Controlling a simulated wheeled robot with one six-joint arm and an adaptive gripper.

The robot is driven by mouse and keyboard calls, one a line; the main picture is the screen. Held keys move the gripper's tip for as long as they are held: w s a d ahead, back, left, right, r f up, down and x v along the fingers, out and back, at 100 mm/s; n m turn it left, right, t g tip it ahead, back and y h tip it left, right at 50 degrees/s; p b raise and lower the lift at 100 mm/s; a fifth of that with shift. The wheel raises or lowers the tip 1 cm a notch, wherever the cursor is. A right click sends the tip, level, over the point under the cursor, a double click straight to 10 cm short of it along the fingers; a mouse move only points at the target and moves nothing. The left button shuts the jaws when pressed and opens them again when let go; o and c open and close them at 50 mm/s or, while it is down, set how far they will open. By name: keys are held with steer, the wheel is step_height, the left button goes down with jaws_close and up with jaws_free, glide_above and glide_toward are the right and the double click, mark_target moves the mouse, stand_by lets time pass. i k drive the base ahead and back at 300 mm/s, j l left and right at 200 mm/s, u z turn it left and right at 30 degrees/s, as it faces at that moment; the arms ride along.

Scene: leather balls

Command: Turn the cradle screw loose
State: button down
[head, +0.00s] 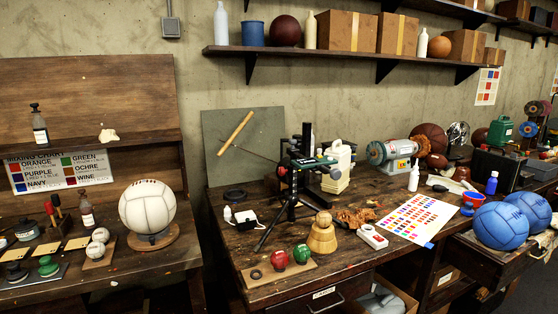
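A white ball (147,205) with dark lettering near its top rests in a dark cup on a round wooden stand (172,236) on the left bench. This stand looks like a cradle, but I cannot make out a screw on it; the ball hides its upper part. A black stand with spread legs (293,180) and a red and green part stands on the middle bench; I cannot tell whether it has a cradle. My gripper is not in view.
A board (257,276) with red and green knobs lies at the middle bench's front edge, near a wooden knob-shaped piece (322,236). A colour chart (412,218) lies to the right. Two blue balls (500,226) sit in an open drawer. A shelf (340,54) hangs above.

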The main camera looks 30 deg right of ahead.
mark_target(336, 173)
steer(key=i+z, duration=0.4)
steer(key=i, duration=0.2)
steer(key=i+j+z, duration=0.2)
steer(key=i+z, duration=0.25)
steer(key=i, duration=0.2)
